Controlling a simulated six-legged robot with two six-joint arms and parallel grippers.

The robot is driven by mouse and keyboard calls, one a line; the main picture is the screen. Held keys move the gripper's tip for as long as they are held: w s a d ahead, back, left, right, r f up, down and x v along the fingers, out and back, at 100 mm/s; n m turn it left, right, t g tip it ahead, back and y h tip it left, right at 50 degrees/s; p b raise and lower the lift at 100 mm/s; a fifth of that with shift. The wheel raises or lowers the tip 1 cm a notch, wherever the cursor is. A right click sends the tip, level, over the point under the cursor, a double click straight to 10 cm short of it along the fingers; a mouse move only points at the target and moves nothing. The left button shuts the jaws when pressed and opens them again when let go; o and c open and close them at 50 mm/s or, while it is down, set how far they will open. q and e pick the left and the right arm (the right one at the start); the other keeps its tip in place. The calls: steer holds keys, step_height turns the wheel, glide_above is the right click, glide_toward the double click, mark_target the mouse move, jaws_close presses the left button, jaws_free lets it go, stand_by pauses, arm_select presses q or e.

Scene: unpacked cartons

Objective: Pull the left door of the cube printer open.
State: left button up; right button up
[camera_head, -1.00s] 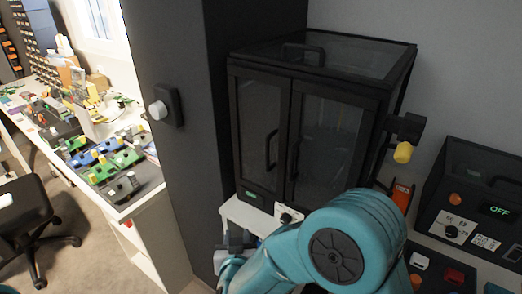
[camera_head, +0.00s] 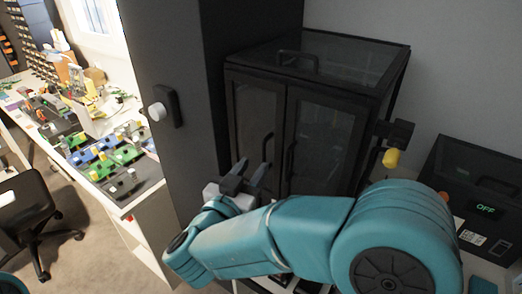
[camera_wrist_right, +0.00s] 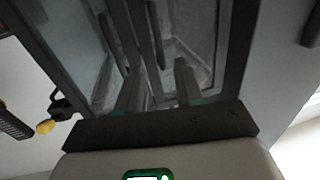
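The cube printer (camera_head: 325,90) is a black cabinet with two dark glass doors, both closed. Its left door (camera_head: 256,115) has a black vertical bar handle (camera_head: 267,147) near the middle seam. The right door's handle (camera_head: 291,160) is just beside it. My right gripper (camera_head: 248,172) is open in front of the left door, low and slightly left of its handle. In the right wrist view, which looks turned over, the open fingers (camera_wrist_right: 158,85) point at the doors, and the left door's handle (camera_wrist_right: 155,35) appears between them. Contact cannot be told. My left gripper is out of view.
A dark column with a white knob (camera_head: 157,111) stands close left of the printer. A yellow knob (camera_head: 391,158) sticks out at the printer's right. A black box with an OFF display (camera_head: 485,209) is farther right. A cluttered bench (camera_head: 135,202) is at left.

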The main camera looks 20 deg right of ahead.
mark_target(263, 153)
steer(key=p+x, duration=0.1)
steer(key=x, duration=0.4)
steer(key=shift+w+d, duration=0.2)
steer(key=shift+w, duration=0.1)
jaws_close()
stand_by(1.1)
